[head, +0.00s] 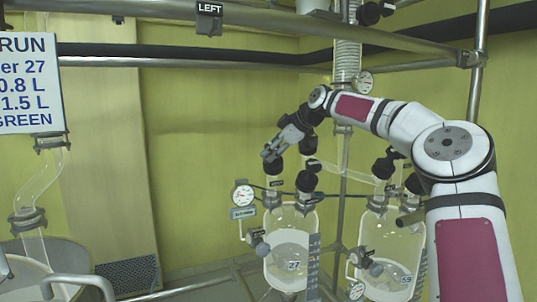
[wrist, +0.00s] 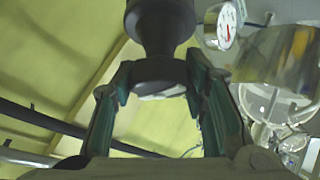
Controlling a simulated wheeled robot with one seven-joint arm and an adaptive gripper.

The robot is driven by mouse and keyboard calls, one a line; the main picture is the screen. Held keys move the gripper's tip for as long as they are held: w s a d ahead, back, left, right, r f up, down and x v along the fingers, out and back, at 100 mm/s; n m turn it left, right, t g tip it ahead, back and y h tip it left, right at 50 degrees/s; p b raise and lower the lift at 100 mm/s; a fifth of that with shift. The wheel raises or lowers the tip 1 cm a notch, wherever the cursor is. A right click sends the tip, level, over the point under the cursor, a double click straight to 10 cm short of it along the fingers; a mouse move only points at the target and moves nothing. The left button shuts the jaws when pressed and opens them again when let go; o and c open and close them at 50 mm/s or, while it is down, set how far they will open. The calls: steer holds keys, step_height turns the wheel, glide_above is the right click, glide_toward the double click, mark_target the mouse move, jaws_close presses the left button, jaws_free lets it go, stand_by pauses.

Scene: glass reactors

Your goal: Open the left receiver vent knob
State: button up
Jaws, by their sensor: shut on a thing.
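The left receiver (head: 290,255) is a clear glass vessel marked 27, with pale liquid inside. Two black knobs stand on its top. The left one, the vent knob (head: 277,173), has a small tag below it, too small to read surely. My gripper (head: 270,153) reaches down to this knob from above. In the wrist view the black knob (wrist: 160,72) sits between the two fingers of my gripper (wrist: 160,90), and the fingers are shut on it. Part of the knob is hidden by the fingers in the head view.
The other black knob (head: 308,173) is close on the right. A pressure gauge (head: 243,194) stands at the left. A second receiver (head: 390,255), marked 59, is to the right, near my arm. Metal rails (head: 250,63) cross above. A sign (head: 28,85) hangs far left.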

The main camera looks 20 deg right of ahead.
mark_target(279, 146)
steer(key=shift+w+f+n+g+y+b, duration=0.35)
steer(key=shift+n+g+b, duration=0.15)
steer(key=shift+n+b, duration=0.5)
steer(key=n+g+b, duration=0.2)
steer(key=b, duration=0.1)
steer(key=shift+s+r+n, duration=0.15)
steer(key=shift+s+n, duration=0.05)
steer(key=shift+n, duration=0.1)
steer(key=shift+s+n+g+y+b, duration=0.15)
steer(key=shift+n+g+y+b, duration=0.2)
steer(key=shift+b, duration=0.3)
steer(key=o, duration=1.2)
steer(key=shift+r, duration=0.15)
steer(key=shift+v, duration=1.35)
steer(key=shift+s+d, duration=0.55)
steer(key=shift+s, duration=0.1)
steer(key=s+d, duration=0.4)
steer(key=s, duration=0.1)
steer(key=s+d, duration=0.2)
steer(key=s, duration=0.1)
steer(key=shift+s+d, duration=0.1)
steer(key=shift+d, duration=0.15)
